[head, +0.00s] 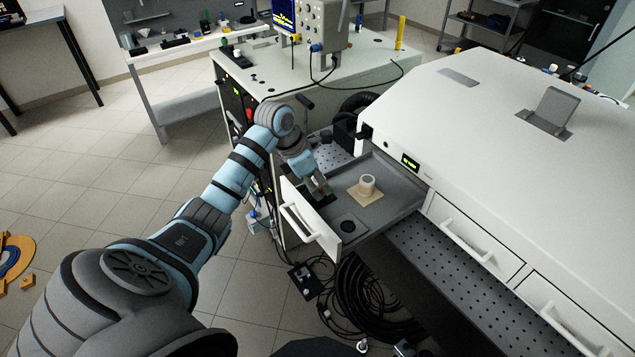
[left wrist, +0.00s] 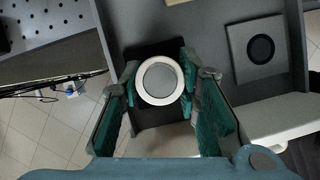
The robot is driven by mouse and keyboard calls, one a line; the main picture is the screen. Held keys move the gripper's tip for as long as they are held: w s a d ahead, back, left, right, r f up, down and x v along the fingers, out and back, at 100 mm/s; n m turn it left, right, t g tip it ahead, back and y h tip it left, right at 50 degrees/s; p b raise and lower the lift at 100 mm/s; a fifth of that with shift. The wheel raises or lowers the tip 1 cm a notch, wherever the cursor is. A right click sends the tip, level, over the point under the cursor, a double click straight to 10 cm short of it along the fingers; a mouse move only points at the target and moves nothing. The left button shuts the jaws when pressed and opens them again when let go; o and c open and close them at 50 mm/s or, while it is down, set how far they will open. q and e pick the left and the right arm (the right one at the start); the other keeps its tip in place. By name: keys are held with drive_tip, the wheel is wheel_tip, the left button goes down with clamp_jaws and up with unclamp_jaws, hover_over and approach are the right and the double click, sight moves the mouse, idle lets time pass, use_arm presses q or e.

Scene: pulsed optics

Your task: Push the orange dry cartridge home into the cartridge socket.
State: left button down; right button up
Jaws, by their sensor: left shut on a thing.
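My left gripper (head: 319,188) is low over the open drawer, at its left end near the front. In the left wrist view its fingers (left wrist: 160,85) are shut on a round, white-rimmed cylinder (left wrist: 160,80) with a grey top, above a dark square (left wrist: 155,48). I see no orange on the cylinder; its sides are hidden, so I cannot tell its colour or whether it touches the dark square. A grey plate with a dark round recess (head: 348,227) lies beside it in the drawer, and shows in the left wrist view (left wrist: 257,50). My right gripper is not in view.
A pale cylinder (head: 367,184) stands on a beige square pad (head: 358,194) in the drawer. The drawer's white front (head: 311,222) has a handle. A white cabinet (head: 490,130) rises to the right. Cables (head: 360,295) lie on the floor below.

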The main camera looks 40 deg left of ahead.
use_arm(q)
drive_tip(key=shift+f, duration=0.1)
drive_tip(key=shift+f+b, duration=0.4)
drive_tip(key=shift+f, duration=0.05)
drive_tip(key=c, duration=1.1)
unclamp_jaws()
drive_tip(key=shift+a+r, duration=0.1)
drive_tip(key=shift+r, duration=0.15)
drive_tip(key=p+v, duration=0.1)
drive_tip(key=v, duration=0.4)
drive_tip(key=p+v, duration=0.1)
drive_tip(key=v, duration=0.4)
drive_tip(key=w+d+p+v, duration=0.1)
drive_tip(key=p+v, duration=0.1)
drive_tip(key=v, duration=0.3)
drive_tip(key=shift+r, duration=0.4)
